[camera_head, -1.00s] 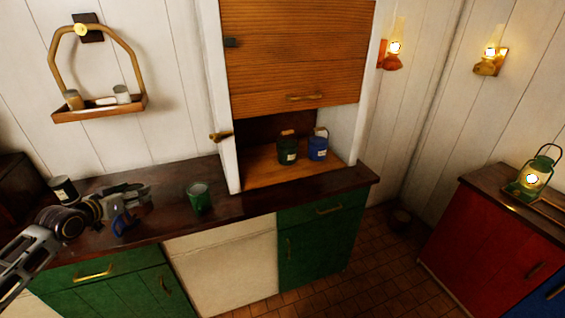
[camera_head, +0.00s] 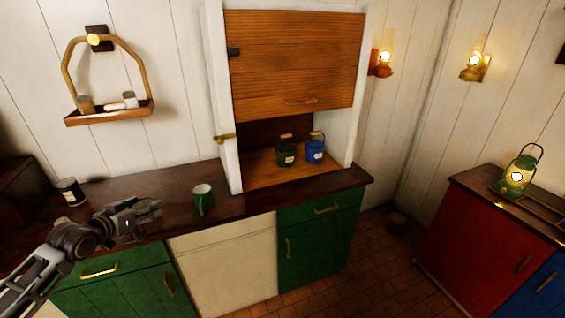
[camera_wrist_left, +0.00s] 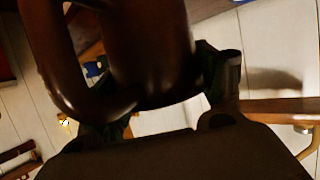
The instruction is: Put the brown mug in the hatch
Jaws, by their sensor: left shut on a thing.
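The brown mug (camera_wrist_left: 150,45) fills the upper middle of the left wrist view, dark and close, with its looped handle towards the left. My left gripper (camera_head: 148,213) is shut on it, with a finger at each side in the wrist view. In the head view the gripper is at the front of the dark counter, left of the green mug; the brown mug cannot be made out there. The hatch (camera_head: 263,178) is the wooden-floored opening in the white cabinet, right of the gripper. Its slatted shutter (camera_head: 290,65) is raised. My right gripper is not in view.
A green mug (camera_head: 203,199) stands on the counter (camera_head: 150,184) between gripper and hatch. A green pot (camera_head: 286,155) and a blue pot (camera_head: 315,149) stand towards the hatch's right; its left floor is clear. A dark labelled tin (camera_head: 70,192) stands at the counter's left.

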